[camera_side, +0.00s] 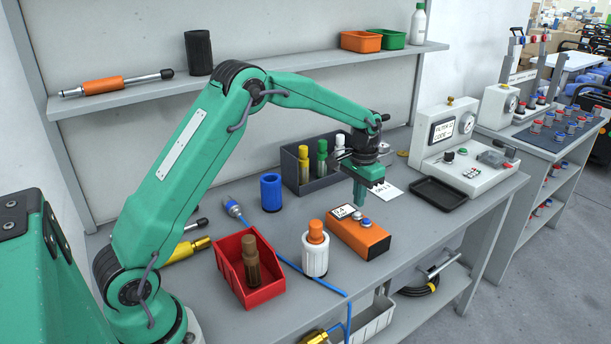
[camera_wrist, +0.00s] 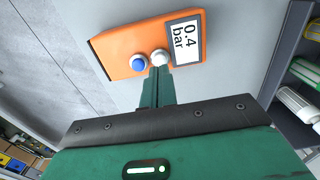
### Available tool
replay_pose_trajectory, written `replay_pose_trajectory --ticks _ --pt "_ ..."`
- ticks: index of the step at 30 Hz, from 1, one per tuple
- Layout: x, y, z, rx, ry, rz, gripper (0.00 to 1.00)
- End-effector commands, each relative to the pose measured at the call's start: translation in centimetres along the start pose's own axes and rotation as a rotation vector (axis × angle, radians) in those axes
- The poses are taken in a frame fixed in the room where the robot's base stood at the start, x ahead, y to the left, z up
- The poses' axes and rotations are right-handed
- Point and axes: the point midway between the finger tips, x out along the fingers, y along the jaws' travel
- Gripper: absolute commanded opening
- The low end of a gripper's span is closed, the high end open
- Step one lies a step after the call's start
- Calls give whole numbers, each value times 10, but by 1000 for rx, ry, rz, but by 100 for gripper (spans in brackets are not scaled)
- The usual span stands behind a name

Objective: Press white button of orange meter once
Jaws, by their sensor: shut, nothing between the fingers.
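The orange meter (camera_side: 362,240) lies on the bench, right of the white and orange canister. The white button (camera_wrist: 161,56) sits between the display and the blue button (camera_wrist: 138,63); the blue button also shows in the side view (camera_side: 367,223). My gripper (camera_side: 359,203) is shut and empty, pointing down just above the white button. In the wrist view the fingertips (camera_wrist: 160,69) line up with the white button and cover its lower edge. I cannot tell whether they touch it.
The white and orange canister (camera_side: 315,255) stands left of the meter, and a red bin (camera_side: 228,277) with a brown fitting is farther left. A dark rack (camera_side: 293,168) with bottles stands behind my gripper. A black tray (camera_side: 439,194) lies to the right.

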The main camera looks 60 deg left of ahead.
Motion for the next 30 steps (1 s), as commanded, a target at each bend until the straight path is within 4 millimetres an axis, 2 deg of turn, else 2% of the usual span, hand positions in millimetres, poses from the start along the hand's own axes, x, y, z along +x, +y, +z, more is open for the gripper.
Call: replay_pose_trajectory --ticks 30 --pt "14 0 0 0 -1 0 0"
